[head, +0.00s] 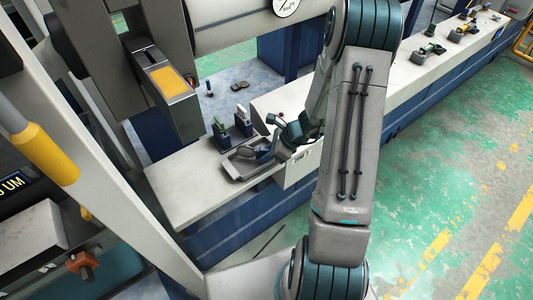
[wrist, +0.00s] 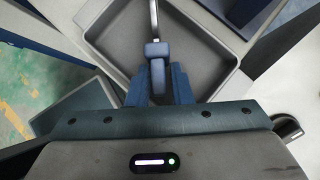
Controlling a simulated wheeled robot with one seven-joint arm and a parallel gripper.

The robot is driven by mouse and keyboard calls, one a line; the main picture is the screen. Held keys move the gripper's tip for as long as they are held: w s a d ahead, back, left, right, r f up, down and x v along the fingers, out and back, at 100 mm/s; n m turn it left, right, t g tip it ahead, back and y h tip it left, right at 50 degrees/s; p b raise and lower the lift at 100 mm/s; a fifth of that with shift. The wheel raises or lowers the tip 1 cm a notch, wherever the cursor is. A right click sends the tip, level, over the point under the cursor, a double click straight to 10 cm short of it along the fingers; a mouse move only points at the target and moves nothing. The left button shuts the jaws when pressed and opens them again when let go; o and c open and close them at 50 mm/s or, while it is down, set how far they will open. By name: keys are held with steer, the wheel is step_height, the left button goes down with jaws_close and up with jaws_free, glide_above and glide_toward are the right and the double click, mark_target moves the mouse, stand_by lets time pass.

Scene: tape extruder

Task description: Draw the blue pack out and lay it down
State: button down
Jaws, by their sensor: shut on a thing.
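My gripper (wrist: 158,92) is shut on a small slate-blue block, the blue pack (wrist: 157,72), which sits between its two dark blue fingers in the wrist view. A thin pale metal strip rises from its far end. The pack is over a shallow grey tray (wrist: 215,84); I cannot tell whether it touches the tray floor. In the head view, my gripper (head: 267,153) is at the right part of the same tray (head: 236,174), and the pack is mostly hidden there.
Two small upright pieces in dark holders (head: 220,138) (head: 243,125) stand just behind the tray. The pale bench top (head: 185,190) is clear to the left. A machine head with a yellow panel (head: 170,80) hangs at the back left. More small items sit far along the bench.

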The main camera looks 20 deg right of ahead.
steer(key=shift+f, duration=0.25)
steer(key=c, duration=1.2)
jaws_free()
steer(key=v, duration=1.4)
steer(key=s+a+r+n+h, duration=0.3)
steer(key=s+a+r+n, duration=0.2)
steer(key=n, duration=0.6)
steer(key=s+a+r+n+h, duration=0.3)
steer(key=s+a+r+n, duration=0.3)
steer(key=s+r+n, duration=0.4)
steer(key=shift+a+n+h, duration=0.2)
steer(key=shift+n+h, duration=0.2)
steer(key=shift+n, duration=0.8)
